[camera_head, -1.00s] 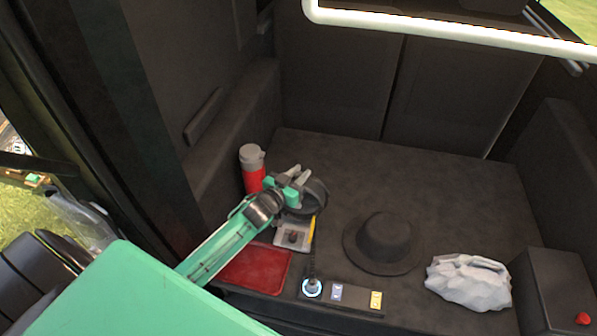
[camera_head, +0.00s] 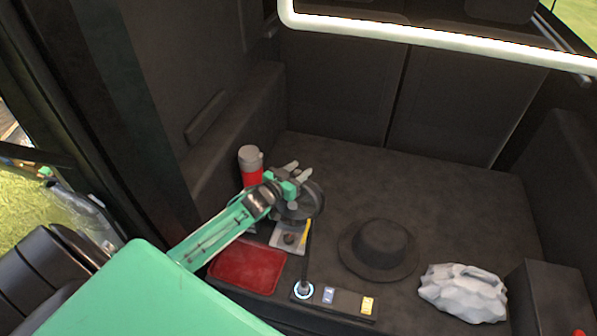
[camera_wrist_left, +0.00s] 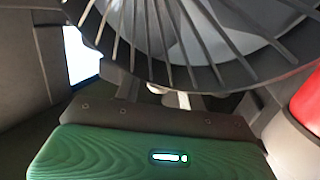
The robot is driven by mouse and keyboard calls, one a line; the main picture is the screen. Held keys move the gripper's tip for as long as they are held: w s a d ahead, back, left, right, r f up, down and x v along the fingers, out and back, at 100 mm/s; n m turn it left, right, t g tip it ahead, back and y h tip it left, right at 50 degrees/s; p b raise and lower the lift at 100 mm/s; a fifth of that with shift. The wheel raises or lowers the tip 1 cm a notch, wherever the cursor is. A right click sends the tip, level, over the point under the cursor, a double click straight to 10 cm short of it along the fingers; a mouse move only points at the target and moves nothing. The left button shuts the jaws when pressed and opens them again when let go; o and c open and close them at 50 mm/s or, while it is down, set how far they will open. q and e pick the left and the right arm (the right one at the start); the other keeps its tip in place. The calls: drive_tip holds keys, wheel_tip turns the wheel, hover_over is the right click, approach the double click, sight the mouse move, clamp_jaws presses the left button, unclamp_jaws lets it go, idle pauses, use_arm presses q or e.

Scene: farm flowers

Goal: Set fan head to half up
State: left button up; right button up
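The fan has a dark round head (camera_head: 313,203) at the left of the dark platform in the head view. A thin dark stem runs from it down to a black base panel (camera_head: 344,302) with a glowing ring, a blue button and a yellow button. My left gripper (camera_head: 297,172) is at the far side of the fan head, its two pale fingers apart with nothing seen between them. In the left wrist view the fan's grille (camera_wrist_left: 165,45) fills the top and partly hides the fingers. I cannot tell whether they touch the fan. My right gripper is not in view.
A red bottle with a grey cap (camera_head: 250,158) stands just left of my left gripper. A red tray (camera_head: 247,267), a small pale box (camera_head: 288,240), a dark hat (camera_head: 380,246) and a crumpled white object (camera_head: 463,291) lie around the fan. The back of the platform is clear.

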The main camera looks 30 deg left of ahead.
use_arm(q)
drive_tip(key=shift+s+f, duration=0.1)
drive_tip(key=shift+s, duration=0.4)
drive_tip(key=s+a+r+b, duration=0.1)
drive_tip(key=s+a+b, duration=0.1)
drive_tip(key=s, duration=1)
drive_tip(key=shift+s+r+b, duration=0.3)
drive_tip(key=shift+b, duration=0.45)
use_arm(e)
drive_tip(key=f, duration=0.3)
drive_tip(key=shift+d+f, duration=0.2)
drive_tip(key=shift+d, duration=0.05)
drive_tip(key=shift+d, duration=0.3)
